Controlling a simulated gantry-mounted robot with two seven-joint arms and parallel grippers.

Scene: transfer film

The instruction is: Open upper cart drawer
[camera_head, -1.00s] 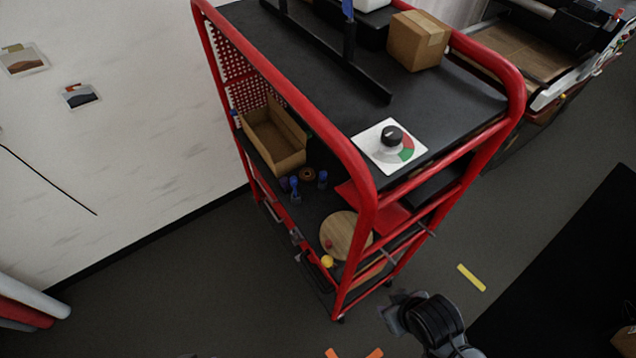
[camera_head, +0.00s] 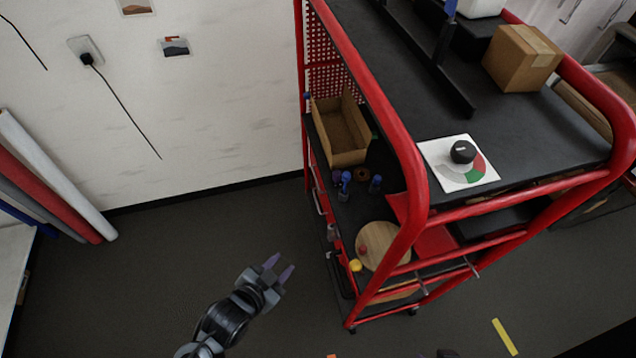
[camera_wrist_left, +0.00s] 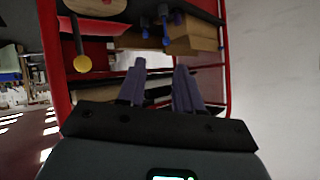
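The red-framed cart (camera_head: 415,180) stands right of centre in the head view, its open side facing left and down. Slim handle-like bars show along its lower left side (camera_head: 319,200); I cannot clearly tell the upper drawer from the lower parts, and no drawer looks pulled out. My left gripper (camera_head: 278,272) is open and empty, left of the cart and apart from it in the head view. In the left wrist view its two purple fingers (camera_wrist_left: 160,90) are spread before the cart's shelves and dark fronts. Of my right gripper, at most an orange sliver shows at the bottom edge.
Rolls (camera_head: 52,185) lean at the left wall. Floor left of the cart is clear.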

